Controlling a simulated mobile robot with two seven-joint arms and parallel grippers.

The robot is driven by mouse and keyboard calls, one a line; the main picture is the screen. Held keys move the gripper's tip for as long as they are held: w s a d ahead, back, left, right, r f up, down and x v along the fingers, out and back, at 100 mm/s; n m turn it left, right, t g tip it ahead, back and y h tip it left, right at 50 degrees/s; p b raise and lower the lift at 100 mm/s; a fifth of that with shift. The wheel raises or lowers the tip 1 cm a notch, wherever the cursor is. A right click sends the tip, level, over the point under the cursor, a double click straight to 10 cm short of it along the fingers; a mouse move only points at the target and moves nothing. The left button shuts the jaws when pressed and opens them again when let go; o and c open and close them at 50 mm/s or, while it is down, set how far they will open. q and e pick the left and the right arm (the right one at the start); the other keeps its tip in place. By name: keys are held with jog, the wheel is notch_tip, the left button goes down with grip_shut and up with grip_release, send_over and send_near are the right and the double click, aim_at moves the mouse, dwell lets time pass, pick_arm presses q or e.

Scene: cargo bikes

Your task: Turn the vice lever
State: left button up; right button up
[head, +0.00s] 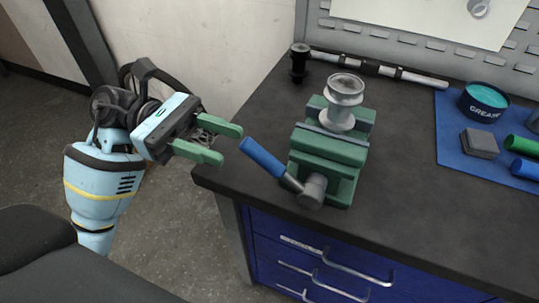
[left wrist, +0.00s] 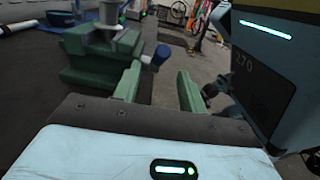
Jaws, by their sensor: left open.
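The green vice (head: 335,140) stands on the dark worktop near its front left corner, with a silver spool-shaped part (head: 344,98) on top. Its lever has a blue handle (head: 262,158) that slants up and left from the grey hub at the vice's front. My left gripper (head: 231,144) is open and empty, with green fingers, just left of the handle's end and apart from it. In the left wrist view the vice (left wrist: 100,55) is at the upper left, and the blue handle (left wrist: 160,55) shows end-on beyond the open fingers. My right gripper is not in view.
The worktop (head: 410,200) has a free edge at the left, above blue drawers (head: 320,265) with metal handles. A black part (head: 299,62) and a silver bar (head: 380,69) lie behind the vice. A blue mat (head: 450,130) at right holds a grease tin (head: 483,103) and a grey block (head: 480,143).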

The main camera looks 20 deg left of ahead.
aim_at(264, 158)
pick_arm(q)
jog(key=shift+s+d+p, duration=0.15)
jog(key=shift+d+p, duration=0.55)
jog(key=shift+d, duration=3.15)
grip_shut()
